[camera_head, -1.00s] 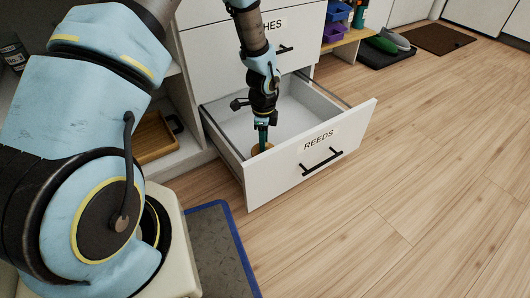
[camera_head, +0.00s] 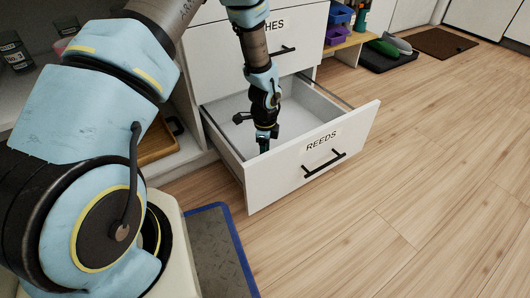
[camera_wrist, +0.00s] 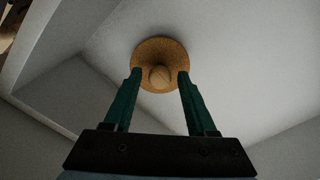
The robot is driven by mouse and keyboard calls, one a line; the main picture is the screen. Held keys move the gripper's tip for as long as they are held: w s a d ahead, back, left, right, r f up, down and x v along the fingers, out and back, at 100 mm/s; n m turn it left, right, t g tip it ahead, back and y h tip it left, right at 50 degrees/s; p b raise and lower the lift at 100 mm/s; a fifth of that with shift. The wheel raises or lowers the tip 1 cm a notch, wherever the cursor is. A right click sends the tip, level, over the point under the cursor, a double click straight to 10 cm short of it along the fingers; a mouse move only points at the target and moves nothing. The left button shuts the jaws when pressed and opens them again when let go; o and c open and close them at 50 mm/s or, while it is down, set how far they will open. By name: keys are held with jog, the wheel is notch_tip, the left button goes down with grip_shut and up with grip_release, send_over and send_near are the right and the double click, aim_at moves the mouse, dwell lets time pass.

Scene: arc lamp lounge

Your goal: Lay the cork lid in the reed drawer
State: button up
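The cork lid (camera_wrist: 158,52), a round tan disc with a pale knob, shows in the wrist view against the pale inside of the reed drawer. The drawer (camera_head: 345,138), white and labelled REEDS, is pulled open in the head view. My gripper (camera_head: 264,148) reaches down inside it near the front panel. In the wrist view my gripper's green fingers (camera_wrist: 160,80) stand apart on either side of the knob, with gaps to it. The lid is hidden behind the drawer front in the head view. Whether it rests fully on the drawer floor is hard to tell.
A closed drawer (camera_head: 220,58) with a partly hidden label is above the open one. A wooden tray (camera_head: 158,140) sits on the shelf at left. A grey mat with blue edging (camera_head: 222,255) lies on the floor.

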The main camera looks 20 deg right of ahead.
jog(key=shift+o, duration=0.2)
notch_tip(320, 180, up, 12)
jog(key=p, duration=0.5)
jog(key=shift+r+p, duration=0.15)
jog(key=shift+p, duration=0.25)
jog(key=w+a+r+n+t, duration=0.1)
jog(key=w+a+r+n, duration=0.2)
jog(key=a+r+n, duration=1.15)
jog(key=s+a+r+n, duration=0.3)
jog(key=a+r+n, duration=0.1)
jog(key=a, duration=0.4)
jog(key=s+a+r+n, duration=0.4)
jog(key=a+n, duration=0.1)
jog(key=a, duration=0.2)
jog(key=shift+a+r+t, duration=0.2)
jog(key=shift+a+t, duration=0.1)
jog(key=shift+a, duration=0.1)
jog(key=shift+r, duration=0.1)
notch_tip(320, 180, up, 41)
jog(key=p, duration=4.1)
